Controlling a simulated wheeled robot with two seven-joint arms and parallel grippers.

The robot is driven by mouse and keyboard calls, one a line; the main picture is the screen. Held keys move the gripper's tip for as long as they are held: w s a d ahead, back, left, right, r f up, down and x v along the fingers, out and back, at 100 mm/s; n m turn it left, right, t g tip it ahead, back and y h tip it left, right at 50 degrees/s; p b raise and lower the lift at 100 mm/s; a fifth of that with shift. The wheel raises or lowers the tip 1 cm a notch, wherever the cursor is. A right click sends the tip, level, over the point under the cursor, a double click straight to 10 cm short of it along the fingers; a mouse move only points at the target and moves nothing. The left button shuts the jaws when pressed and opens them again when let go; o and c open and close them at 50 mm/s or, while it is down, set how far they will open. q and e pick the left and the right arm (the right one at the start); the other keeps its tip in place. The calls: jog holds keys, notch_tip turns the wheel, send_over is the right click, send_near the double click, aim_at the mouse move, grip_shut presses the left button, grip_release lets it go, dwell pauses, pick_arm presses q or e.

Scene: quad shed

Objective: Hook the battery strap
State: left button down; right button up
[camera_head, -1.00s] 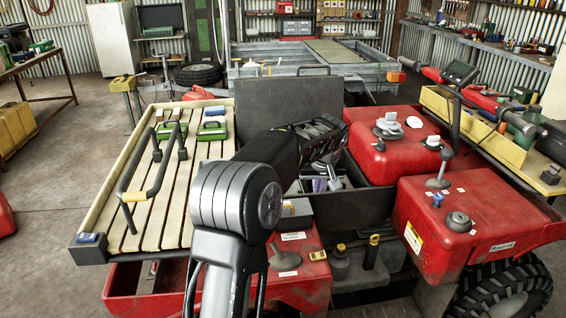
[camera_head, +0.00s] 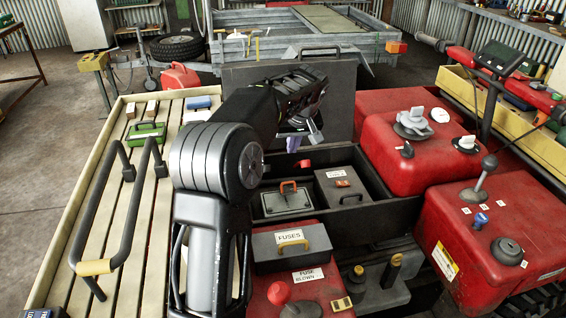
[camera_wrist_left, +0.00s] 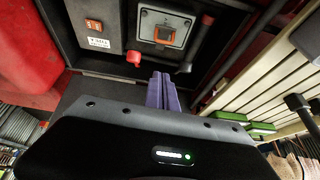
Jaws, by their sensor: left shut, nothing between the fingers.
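My left gripper (camera_head: 297,142) is shut and empty above the open black battery box (camera_head: 372,212). Its purple fingers (camera_wrist_left: 163,92) point into the box in the left wrist view. Inside lie a grey unit with an orange handle (camera_head: 287,203) and a dark grey labelled block (camera_head: 341,188). They also show in the left wrist view as the orange-handled unit (camera_wrist_left: 165,32) and the labelled block (camera_wrist_left: 97,24). A small red-ended piece (camera_head: 302,163) sits near the box's back wall, just below the fingers; it may be the strap's end, but I cannot tell. No hook is clearly visible.
The raised black lid (camera_head: 340,88) stands behind my gripper. A grey FUSES box (camera_head: 291,244) is in front. Red tanks with caps and levers (camera_head: 395,135) flank the right. A slatted rack (camera_head: 112,205) with a black bar handle (camera_head: 122,262) lies left.

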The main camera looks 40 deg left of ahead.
pick_arm(q)
jog(key=shift+d+r, duration=0.1)
jog(key=shift+r, duration=0.05)
jog(key=p, duration=0.2)
send_over(289, 192)
jog(key=f, duration=0.7)
jog(key=a+f, duration=0.1)
jog(key=f, duration=0.3)
jog(key=shift+w+f, duration=0.3)
jog(key=shift+s+d+f, duration=0.15)
jog(key=shift+d+f, duration=0.05)
jog(key=shift+f, duration=0.45)
jog(key=shift+f, duration=0.1)
jog(key=shift+s+d+f+b, duration=0.25)
jog(key=shift+d+b, duration=0.15)
jog(key=shift+b, duration=0.15)
